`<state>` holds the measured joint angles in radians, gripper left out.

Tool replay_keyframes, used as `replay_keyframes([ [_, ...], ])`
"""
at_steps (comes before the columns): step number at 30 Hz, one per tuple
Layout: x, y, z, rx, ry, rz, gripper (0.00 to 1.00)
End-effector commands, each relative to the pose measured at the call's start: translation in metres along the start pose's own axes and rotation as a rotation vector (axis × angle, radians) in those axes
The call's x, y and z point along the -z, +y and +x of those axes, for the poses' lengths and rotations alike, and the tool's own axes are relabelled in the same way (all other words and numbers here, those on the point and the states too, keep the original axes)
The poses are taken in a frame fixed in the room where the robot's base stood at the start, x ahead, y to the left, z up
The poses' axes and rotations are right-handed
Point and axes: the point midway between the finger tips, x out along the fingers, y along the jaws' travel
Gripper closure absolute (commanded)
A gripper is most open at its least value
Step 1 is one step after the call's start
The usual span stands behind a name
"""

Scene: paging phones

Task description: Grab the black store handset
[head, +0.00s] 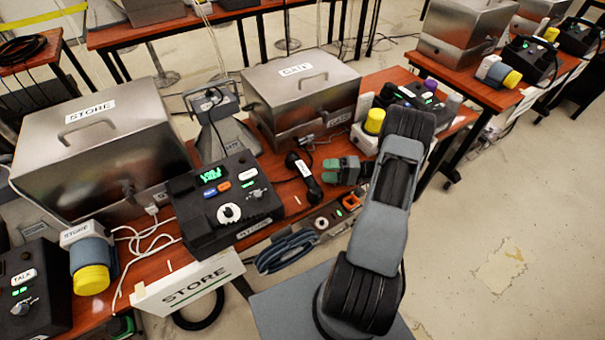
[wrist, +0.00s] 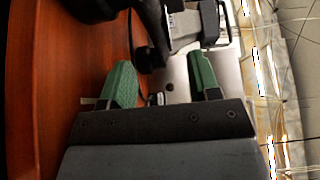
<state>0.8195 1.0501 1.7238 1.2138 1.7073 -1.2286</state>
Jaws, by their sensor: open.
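The black handset (head: 304,178) stands on the wooden table just right of the STORE console (head: 226,200). It has a small white label, too small to read. My gripper (head: 332,171), with green fingertips, is open and empty close to the right of the handset, low over the table. In the wrist view, the open fingers (wrist: 161,78) face a black curved shape (wrist: 152,30), which looks like the handset; it lies ahead of the fingertips, not visibly between them. My arm hides part of the table on the right.
A metal STORE case (head: 95,150) stands behind left and another metal case (head: 300,95) behind the handset. A grey stand (head: 218,125) is behind it. A coiled cable (head: 285,250) and small devices sit at the front edge. A yellow-capped device (head: 372,125) stands behind my gripper.

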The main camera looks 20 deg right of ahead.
Motion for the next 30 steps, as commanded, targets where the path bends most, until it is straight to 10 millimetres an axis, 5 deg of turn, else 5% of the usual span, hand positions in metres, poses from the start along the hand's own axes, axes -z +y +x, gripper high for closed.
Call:
replay_keyframes([
  [21,0.003,0.001,0.076,-0.002,-0.004,0.003,0.44],
  [30,0.003,0.002,0.086,-0.003,-0.001,0.002,0.44],
])
